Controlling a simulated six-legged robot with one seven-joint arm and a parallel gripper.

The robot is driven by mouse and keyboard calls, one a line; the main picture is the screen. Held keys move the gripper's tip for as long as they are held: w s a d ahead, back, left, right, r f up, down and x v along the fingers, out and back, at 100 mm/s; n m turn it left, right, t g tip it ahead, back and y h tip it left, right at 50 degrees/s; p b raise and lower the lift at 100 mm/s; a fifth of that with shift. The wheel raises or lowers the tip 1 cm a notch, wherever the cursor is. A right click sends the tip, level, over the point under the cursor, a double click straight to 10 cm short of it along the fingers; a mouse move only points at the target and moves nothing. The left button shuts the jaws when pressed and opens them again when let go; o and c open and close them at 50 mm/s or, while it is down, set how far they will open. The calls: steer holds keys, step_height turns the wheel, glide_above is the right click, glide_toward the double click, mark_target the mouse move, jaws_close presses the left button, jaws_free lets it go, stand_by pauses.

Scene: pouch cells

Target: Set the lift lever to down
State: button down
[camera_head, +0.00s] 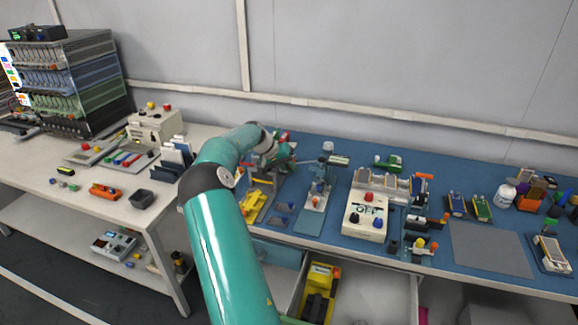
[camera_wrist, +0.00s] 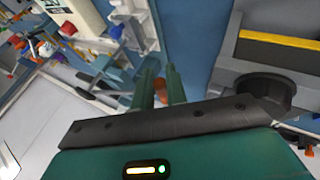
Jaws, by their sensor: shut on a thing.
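My gripper (camera_wrist: 160,82) shows in the wrist view as two green fingers close together. An orange-brown knob (camera_wrist: 160,92) sits between them, and they are shut on it. It looks like the end of the lift lever; the rest of the lever is hidden, so I cannot tell its setting. In the head view my gripper (camera_head: 272,155) is over the left part of the blue bench, by a station with yellow parts (camera_head: 256,197). My arm and hand hide much of that station and the lever.
The blue bench (camera_head: 480,250) has a white box with dark knobs (camera_head: 366,216) and a stand (camera_head: 317,190) right of my gripper. An open drawer (camera_head: 370,295) with a yellow-black item juts out below. A white table (camera_head: 120,180) stands left.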

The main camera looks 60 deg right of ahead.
steer(key=shift+f, duration=0.15)
steer(key=c, duration=1.4)
jaws_free()
steer(key=shift+c, duration=0.2)
steer(key=v, duration=1.4)
steer(key=shift+w, duration=0.1)
